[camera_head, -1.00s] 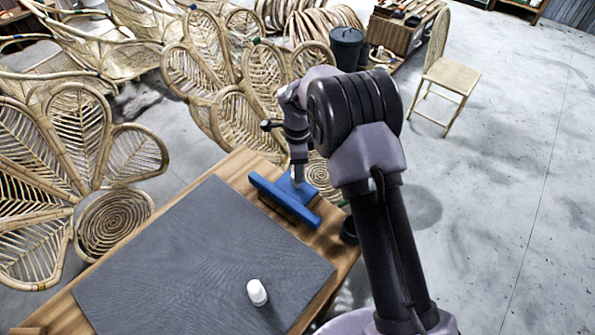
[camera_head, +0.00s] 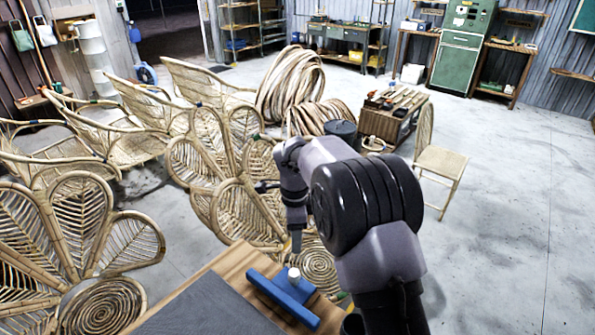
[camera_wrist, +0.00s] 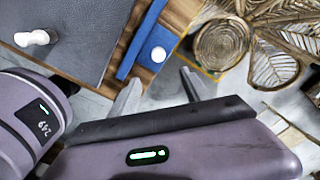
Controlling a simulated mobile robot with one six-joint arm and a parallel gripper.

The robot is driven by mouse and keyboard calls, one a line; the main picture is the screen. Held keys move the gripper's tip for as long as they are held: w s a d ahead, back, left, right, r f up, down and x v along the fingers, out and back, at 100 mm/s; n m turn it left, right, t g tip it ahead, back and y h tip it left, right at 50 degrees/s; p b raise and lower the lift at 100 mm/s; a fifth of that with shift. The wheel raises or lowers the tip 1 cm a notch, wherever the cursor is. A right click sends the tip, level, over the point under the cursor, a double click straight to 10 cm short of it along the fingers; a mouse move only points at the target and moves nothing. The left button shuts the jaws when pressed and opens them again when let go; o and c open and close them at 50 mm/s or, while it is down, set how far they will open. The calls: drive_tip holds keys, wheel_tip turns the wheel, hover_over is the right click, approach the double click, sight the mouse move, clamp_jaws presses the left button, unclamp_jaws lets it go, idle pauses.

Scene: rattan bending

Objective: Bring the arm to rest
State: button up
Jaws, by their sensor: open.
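My gripper (camera_head: 297,243) hangs over the far corner of the wooden table, above a blue stand (camera_head: 280,296) with a white round-topped piece (camera_head: 294,274) on it. In the wrist view my gripper (camera_wrist: 160,78) has its two fingers spread with nothing between them. The blue stand (camera_wrist: 143,38) and its white piece (camera_wrist: 158,54) lie beyond the fingertips, apart from them. My arm is bent, with its upper part across the right middle of the head view.
A dark mat (camera_wrist: 85,30) covers much of the table and bears a white bottle (camera_wrist: 33,38). Rattan chairs (camera_head: 240,205) crowd the left and stand close behind the table. A wooden chair (camera_head: 440,160) stands at right. The floor (camera_head: 500,240) at right is clear.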

drive_tip(key=s+d+r+n+t+y+b, duration=0.1)
drive_tip(key=s+d+r+n, duration=0.25)
drive_tip(key=s+r, duration=0.4)
drive_tip(key=s+d+r+n+t+b, duration=0.2)
drive_tip(key=s+d+r, duration=0.35)
drive_tip(key=r, duration=0.25)
drive_tip(key=s+d+f+n+t+y+b, duration=0.1)
drive_tip(key=s+n, duration=0.5)
drive_tip(key=s, duration=1.2)
drive_tip(key=shift+s+d+n+t+b, duration=0.3)
drive_tip(key=shift+d+n+t, duration=0.05)
drive_tip(key=shift+d+t, duration=0.55)
drive_tip(key=shift+a+f, duration=0.1)
